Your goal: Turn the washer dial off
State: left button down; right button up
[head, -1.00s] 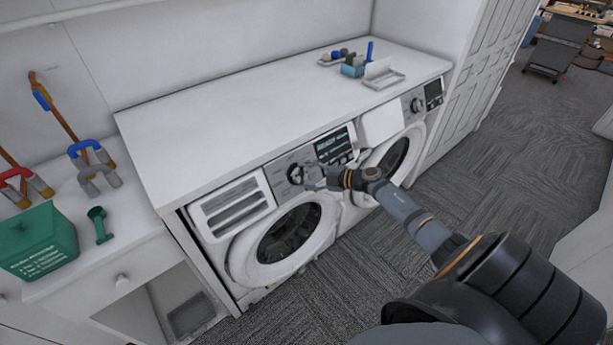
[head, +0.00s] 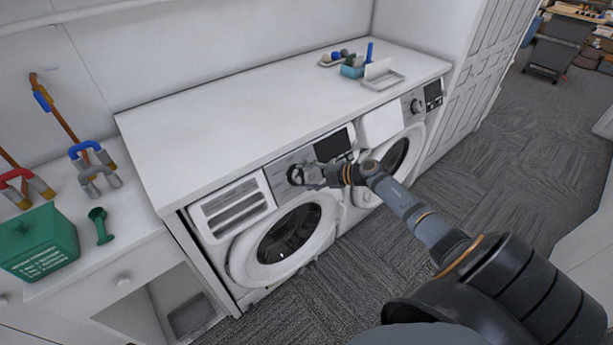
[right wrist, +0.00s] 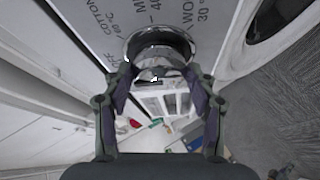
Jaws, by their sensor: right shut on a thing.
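The left washer (head: 236,250) stands under the white counter, with its round door closed. Its dial (head: 294,174) is on the grey control panel, left of a dark display (head: 332,145). My right gripper (head: 307,176) reaches the dial from the right and is shut on it. In the right wrist view the shiny round dial (right wrist: 160,46) sits between the two fingers of the gripper (right wrist: 160,84), with printed panel markings beside it. The dial's pointer cannot be made out. My left gripper is not in view.
A second machine with its own dial (head: 416,105) stands to the right. The counter (head: 240,120) holds a small tray (head: 383,78) at its far end. A green box (head: 40,242) and a green scoop (head: 101,225) are at left. Carpet (head: 470,160) is open at right.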

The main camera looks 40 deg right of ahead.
jog(key=o, duration=1.1)
jog(key=shift+o, duration=0.2)
jog(key=shift+s, duration=0.1)
jog(key=shift+s+d+r, duration=0.1)
jog(key=shift+s+d, duration=0.15)
jog(key=v, duration=1.1)
jog(key=shift+s, duration=0.1)
